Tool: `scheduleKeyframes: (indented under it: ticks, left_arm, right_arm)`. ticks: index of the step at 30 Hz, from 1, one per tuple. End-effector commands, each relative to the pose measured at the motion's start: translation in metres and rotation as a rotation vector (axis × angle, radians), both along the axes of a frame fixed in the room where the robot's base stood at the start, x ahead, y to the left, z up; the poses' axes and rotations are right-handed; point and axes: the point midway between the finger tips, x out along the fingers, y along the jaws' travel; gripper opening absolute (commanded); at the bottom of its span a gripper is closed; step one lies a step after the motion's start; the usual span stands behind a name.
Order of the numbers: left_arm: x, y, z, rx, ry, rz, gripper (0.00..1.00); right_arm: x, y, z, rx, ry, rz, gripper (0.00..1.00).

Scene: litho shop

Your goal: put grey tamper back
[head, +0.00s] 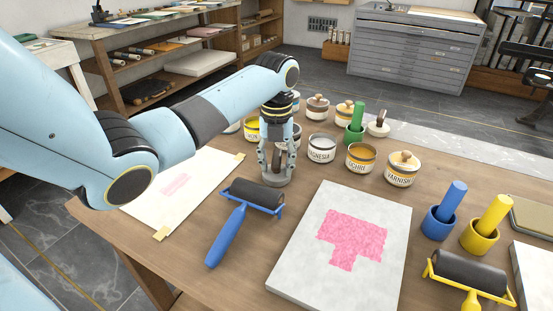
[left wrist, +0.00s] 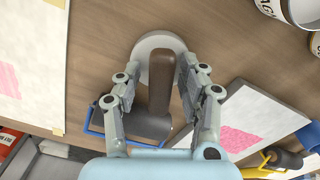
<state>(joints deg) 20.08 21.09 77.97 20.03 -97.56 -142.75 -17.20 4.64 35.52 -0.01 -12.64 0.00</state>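The grey tamper (head: 277,182) stands on the wooden table (head: 330,163), with a pale grey round base and a dark brown upright handle. It also shows in the left wrist view (left wrist: 160,100), where its handle runs between the fingers. My left gripper (head: 277,168) points down around the handle. In the left wrist view, its fingers (left wrist: 160,70) stand on both sides of the handle, with a gap at the left finger; the right finger is very close. My right gripper is not in view.
A blue roller (head: 250,195) lies just in front of the tamper. Ink tins (head: 321,148) stand behind and right. A grey stone slab (head: 305,230) with a pink print lies front right. Blue (head: 441,220) and yellow (head: 480,236) cups hold matching handles. A taped paper sheet (head: 150,205) lies left.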

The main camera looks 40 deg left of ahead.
Motion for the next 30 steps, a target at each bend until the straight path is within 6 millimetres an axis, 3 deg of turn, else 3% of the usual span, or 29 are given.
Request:
scheduleKeyframes:
  ticks: [8, 21, 30]
  left_arm:
    - [0.001, 0.0, 0.013, 0.0, -0.004, 0.0, 0.41]
    - [0.001, 0.0, 0.104, 0.0, -0.004, 0.0, 0.41]
    - [0.0, 0.0, 0.124, 0.001, -0.001, 0.002, 0.41]
  right_arm:
    - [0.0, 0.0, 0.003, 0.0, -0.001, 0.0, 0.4]
    - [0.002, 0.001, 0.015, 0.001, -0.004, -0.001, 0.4]
    - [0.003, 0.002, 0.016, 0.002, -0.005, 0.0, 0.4]
